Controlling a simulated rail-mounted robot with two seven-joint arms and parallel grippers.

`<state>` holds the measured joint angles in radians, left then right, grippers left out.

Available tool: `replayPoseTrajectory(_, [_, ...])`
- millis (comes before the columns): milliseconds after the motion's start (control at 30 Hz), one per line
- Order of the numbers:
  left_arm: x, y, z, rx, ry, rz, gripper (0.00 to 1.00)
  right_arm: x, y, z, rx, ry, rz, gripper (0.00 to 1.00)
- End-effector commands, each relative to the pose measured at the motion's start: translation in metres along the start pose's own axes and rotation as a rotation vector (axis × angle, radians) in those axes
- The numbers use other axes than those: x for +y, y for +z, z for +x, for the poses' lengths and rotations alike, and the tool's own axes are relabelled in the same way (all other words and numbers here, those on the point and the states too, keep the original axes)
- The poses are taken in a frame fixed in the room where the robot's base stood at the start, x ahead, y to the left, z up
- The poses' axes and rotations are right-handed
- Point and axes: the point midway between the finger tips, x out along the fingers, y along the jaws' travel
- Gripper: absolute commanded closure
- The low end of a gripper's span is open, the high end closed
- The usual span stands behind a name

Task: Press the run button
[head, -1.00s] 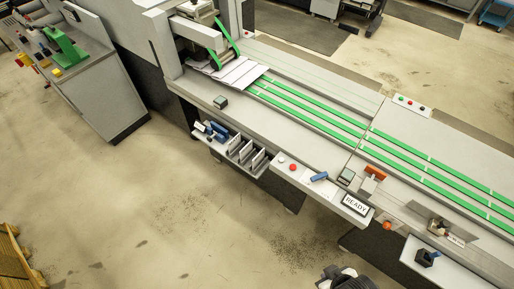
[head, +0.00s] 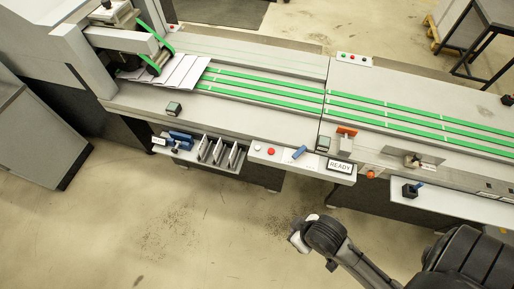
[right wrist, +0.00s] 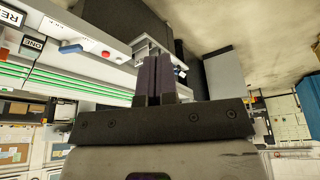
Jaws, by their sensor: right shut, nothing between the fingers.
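A control panel (head: 300,160) on the machine's front edge carries a white button (head: 257,147), a red button (head: 271,151), a blue handle (head: 299,152) and a READY sign (head: 340,167). I cannot read which button is marked run. The red button (right wrist: 106,54) and blue handle (right wrist: 70,48) also show in the right wrist view. My right gripper (right wrist: 153,72) is shut and empty, apart from the panel. In the head view my right wrist is in front of and below the panel; its fingertips cannot be made out. My left gripper is not in view.
A rack with dark dividers (head: 218,152) hangs left of the panel. An orange-handled part (head: 346,131) and green belts (head: 270,96) are on the machine top. A small far panel (head: 353,58) has red and green buttons. Floor in front is open.

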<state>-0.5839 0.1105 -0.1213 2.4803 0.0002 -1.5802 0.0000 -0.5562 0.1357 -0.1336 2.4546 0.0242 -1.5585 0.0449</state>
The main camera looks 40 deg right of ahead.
Motion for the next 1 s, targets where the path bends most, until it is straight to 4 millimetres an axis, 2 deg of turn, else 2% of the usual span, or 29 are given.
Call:
replayPoseTrajectory(167, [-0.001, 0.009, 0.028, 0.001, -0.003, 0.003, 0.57, -0.021, -0.040, 0.067, 0.068, -0.117, 0.129, 1.00])
replayPoseTrajectory(300, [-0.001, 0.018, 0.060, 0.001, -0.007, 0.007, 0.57, -0.037, -0.090, 0.142, 0.085, -0.264, 0.362, 1.00])
replayPoseTrajectory(367, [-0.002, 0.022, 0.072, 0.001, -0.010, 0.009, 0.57, -0.036, -0.111, 0.172, 0.070, -0.316, 0.492, 1.00])
replayPoseTrajectory(433, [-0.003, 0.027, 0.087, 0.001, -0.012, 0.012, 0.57, -0.026, -0.136, 0.205, 0.046, -0.359, 0.659, 1.00])
replayPoseTrajectory(533, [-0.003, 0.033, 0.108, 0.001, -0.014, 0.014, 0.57, 0.004, -0.174, 0.246, 0.013, -0.395, 0.932, 1.00])
replayPoseTrajectory(600, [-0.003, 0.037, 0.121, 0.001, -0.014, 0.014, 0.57, 0.035, -0.201, 0.268, 0.001, -0.411, 1.138, 1.00])
replayPoseTrajectory(700, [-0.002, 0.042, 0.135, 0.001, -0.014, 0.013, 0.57, 0.083, -0.235, 0.285, 0.004, -0.430, 1.410, 1.00])
replayPoseTrajectory(900, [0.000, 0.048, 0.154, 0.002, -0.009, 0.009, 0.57, 0.171, -0.286, 0.291, 0.054, -0.486, 1.829, 1.00])
replayPoseTrajectory(1000, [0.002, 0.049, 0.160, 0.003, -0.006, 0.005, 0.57, 0.204, -0.301, 0.287, 0.081, -0.517, 1.972, 1.00])
